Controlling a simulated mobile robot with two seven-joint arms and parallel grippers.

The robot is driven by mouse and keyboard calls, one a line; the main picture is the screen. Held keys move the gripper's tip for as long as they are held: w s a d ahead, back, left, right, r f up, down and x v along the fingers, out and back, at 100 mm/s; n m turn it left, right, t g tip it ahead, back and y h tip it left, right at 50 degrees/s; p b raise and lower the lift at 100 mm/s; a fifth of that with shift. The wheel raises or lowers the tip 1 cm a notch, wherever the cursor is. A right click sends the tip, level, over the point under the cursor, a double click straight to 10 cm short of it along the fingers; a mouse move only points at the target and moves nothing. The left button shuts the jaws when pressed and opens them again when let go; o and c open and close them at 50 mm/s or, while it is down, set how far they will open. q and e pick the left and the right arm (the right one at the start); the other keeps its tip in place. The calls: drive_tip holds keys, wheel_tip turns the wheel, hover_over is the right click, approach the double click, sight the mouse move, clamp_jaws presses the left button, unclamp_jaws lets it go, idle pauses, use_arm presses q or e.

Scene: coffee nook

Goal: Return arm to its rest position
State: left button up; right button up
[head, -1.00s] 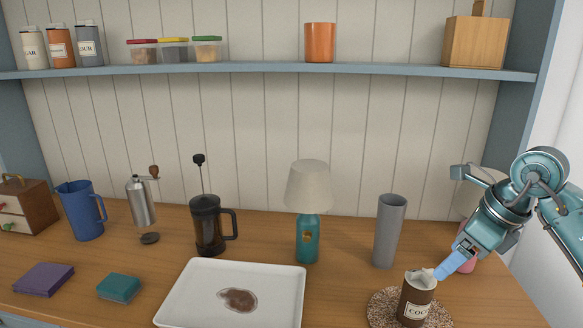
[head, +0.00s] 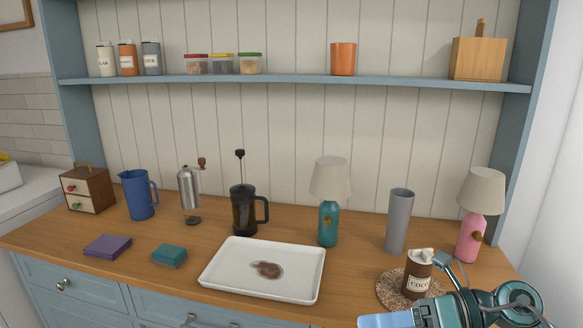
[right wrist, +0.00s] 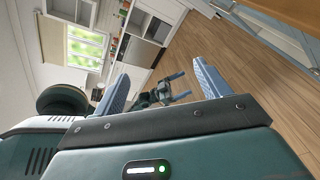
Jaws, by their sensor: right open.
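My right gripper (right wrist: 162,88) is open and empty, with its two blue fingers wide apart in the right wrist view. Farther off in the right wrist view, what looks like my left gripper (right wrist: 182,86) shows small, fingers apart and empty.
A grey cylinder (head: 398,222), a pink lamp (head: 471,235) and a teal lamp (head: 328,223) stand behind. Open wooden floor (right wrist: 235,50) shows in the right wrist view.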

wheel_tip(320, 180, down, 12)
drive_tip(key=s+d+m+t+h, duration=0.15)
drive_tip(key=m+t+h, duration=1)
drive_tip(key=m, duration=1.95)
drive_tip(key=s+f+m+g+p, duration=0.1)
drive_tip(key=s+f+m+g, duration=0.2)
drive_tip(key=s+f+m, duration=0.5)
drive_tip(key=s+a+f, duration=0.1)
drive_tip(key=s+f, duration=0.2)
drive_tip(key=f, duration=0.2)
drive_tip(key=shift+f, duration=0.4)
